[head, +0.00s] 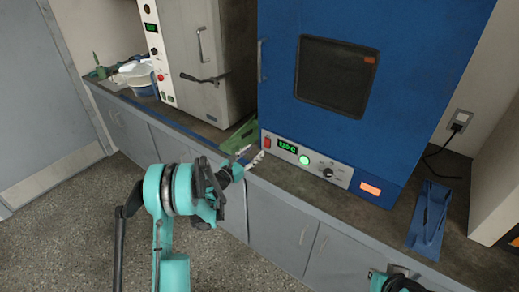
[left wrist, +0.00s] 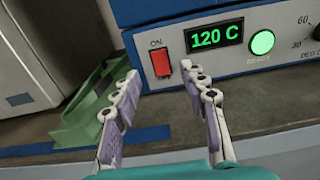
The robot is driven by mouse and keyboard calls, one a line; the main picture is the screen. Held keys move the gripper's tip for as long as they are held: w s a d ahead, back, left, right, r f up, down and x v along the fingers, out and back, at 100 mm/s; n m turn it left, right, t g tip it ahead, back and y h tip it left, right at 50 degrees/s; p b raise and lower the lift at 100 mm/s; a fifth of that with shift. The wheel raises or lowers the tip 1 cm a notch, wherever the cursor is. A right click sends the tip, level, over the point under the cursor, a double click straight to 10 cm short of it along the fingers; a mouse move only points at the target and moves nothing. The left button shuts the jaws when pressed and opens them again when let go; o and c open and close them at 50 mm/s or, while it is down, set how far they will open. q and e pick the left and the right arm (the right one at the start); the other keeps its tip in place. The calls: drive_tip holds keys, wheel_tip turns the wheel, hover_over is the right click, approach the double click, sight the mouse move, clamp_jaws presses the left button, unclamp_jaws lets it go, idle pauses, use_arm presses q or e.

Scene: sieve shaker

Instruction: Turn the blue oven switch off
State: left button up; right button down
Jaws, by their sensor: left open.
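The blue oven (head: 400,70) stands on the counter at the right. Its red rocker switch (head: 267,142) is at the left end of the white control panel. In the left wrist view the switch (left wrist: 161,64) sits under the word ON, beside a green display (left wrist: 215,36) reading 120 C and a lit green READY light (left wrist: 262,42). My left gripper (head: 254,156) is open and empty, just in front of the panel. In the left wrist view its two fingertips (left wrist: 162,80) lie either side of the switch. Contact with it cannot be told.
A light-coloured oven (head: 190,45) stands to the left. A green tray-like object (head: 238,135) lies between the ovens, close to my left gripper. A white bowl (head: 136,72) is at the far left. A blue object (head: 430,215) lies on the counter at the right.

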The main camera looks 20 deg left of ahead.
sight(267, 141)
use_arm(q)
drive_tip(key=shift+w+f, duration=0.2)
drive_tip(key=shift+w, duration=0.05)
drive_tip(key=b+x, duration=0.2)
drive_tip(key=x, duration=0.4)
drive_tip(key=shift+w, duration=0.15)
drive_tip(key=shift+w+d+r, duration=0.1)
drive_tip(key=shift+w+d, duration=0.1)
drive_tip(key=shift+w, duration=0.3)
drive_tip(key=shift+c, duration=0.4)
clamp_jaws()
